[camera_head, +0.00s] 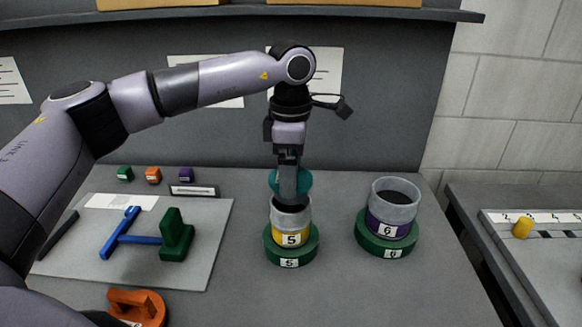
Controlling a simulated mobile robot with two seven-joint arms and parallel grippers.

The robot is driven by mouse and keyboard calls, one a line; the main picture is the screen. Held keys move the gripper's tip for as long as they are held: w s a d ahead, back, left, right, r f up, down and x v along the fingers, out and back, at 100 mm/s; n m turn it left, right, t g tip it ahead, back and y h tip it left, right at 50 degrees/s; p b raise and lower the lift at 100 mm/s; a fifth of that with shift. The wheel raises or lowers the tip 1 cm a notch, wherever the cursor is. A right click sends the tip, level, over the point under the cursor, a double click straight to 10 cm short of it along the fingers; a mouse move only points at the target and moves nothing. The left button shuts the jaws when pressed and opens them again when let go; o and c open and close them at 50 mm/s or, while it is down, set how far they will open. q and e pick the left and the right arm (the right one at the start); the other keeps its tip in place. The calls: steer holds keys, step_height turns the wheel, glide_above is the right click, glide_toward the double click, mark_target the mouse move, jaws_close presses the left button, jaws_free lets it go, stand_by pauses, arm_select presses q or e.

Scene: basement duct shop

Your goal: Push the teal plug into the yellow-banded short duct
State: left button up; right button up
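The yellow-banded short duct (290,239) stands upright in a green round base (292,259); both carry a label 5. The teal plug (275,181) is just above the duct's open top. My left gripper (291,190) points down over this duct and appears shut on the plug. Its fingers cover the middle of the plug, so only the plug's left and right edges show. Whether the plug's lower edge touches the duct's rim is hard to tell. My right gripper is not in view.
A purple-banded duct (389,222) in a green base labelled 6 stands to the right. A grey board (190,272) at left holds a blue tool (123,233) and a green block (175,237). An orange handled piece (137,306) lies front left.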

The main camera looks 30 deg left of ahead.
arm_select(q)
steer(key=shift+f, duration=0.1)
stand_by(0.6)
steer(key=shift+f+b, duration=1.15)
steer(key=shift+f, duration=0.75)
steer(key=shift+f, duration=0.1)
steer(key=o, duration=0.9)
steer(key=shift+o, duration=0.2)
steer(key=shift+r+b, duration=0.35)
steer(key=shift+r, duration=3.25)
